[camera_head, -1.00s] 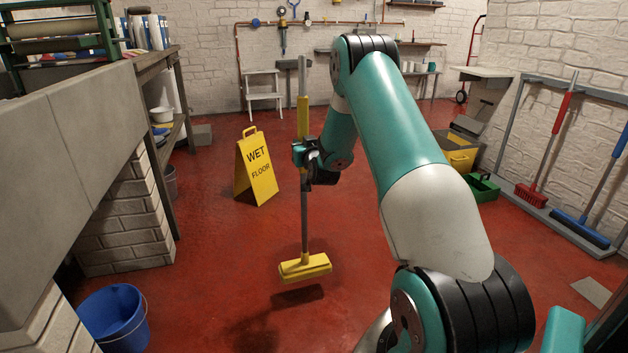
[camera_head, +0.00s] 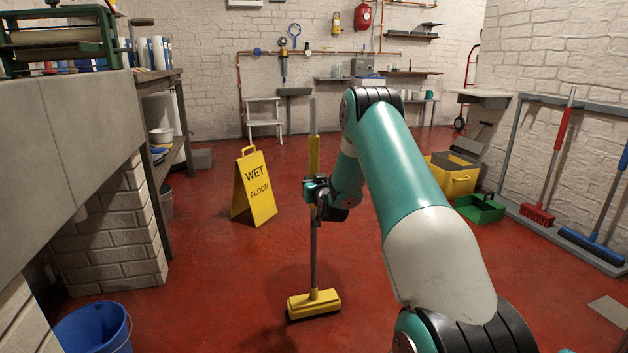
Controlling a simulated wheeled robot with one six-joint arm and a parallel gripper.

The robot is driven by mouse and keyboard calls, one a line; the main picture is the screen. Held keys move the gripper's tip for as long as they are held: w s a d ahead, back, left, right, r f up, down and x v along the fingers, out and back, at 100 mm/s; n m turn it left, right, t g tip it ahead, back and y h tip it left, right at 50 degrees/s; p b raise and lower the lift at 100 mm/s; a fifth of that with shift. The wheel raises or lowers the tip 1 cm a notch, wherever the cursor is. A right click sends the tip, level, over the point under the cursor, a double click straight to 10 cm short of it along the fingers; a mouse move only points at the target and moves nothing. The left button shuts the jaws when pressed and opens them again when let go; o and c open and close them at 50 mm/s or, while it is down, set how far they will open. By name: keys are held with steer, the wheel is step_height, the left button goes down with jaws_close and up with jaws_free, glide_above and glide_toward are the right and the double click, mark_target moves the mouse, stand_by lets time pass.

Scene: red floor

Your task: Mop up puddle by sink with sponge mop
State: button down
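The sponge mop (camera_head: 314,304) has a yellow block head, a grey pole and a yellow upper sleeve. It stands nearly upright in the middle of the view. My gripper (camera_head: 315,191) is shut around its pole, just below the yellow sleeve. The mop head is at or just above the red floor; I cannot tell whether it touches. I cannot clearly make out a puddle. A pale ledge (camera_head: 483,97) on the right wall could be the sink, but I cannot tell.
A yellow wet-floor sign (camera_head: 255,188) stands left of the mop. A blue bucket (camera_head: 92,330) is at lower left. A yellow bin (camera_head: 452,175) and green tray (camera_head: 480,209) sit at right, near a red broom (camera_head: 538,212) and a blue broom (camera_head: 593,246). Floor around the mop is open.

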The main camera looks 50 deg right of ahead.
steer(key=shift+f+b, duration=0.45)
steer(key=shift+b, duration=0.05)
stand_by(0.7)
steer(key=shift+x, duration=1.95)
steer(key=shift+r, duration=0.1)
steer(key=shift+b+x, duration=0.75)
steer(key=shift+x, duration=1.4)
steer(key=shift+w+f, duration=0.15)
steer(key=shift+f, duration=0.15)
steer(key=shift+b+x, duration=1.05)
steer(key=shift+x, duration=1)
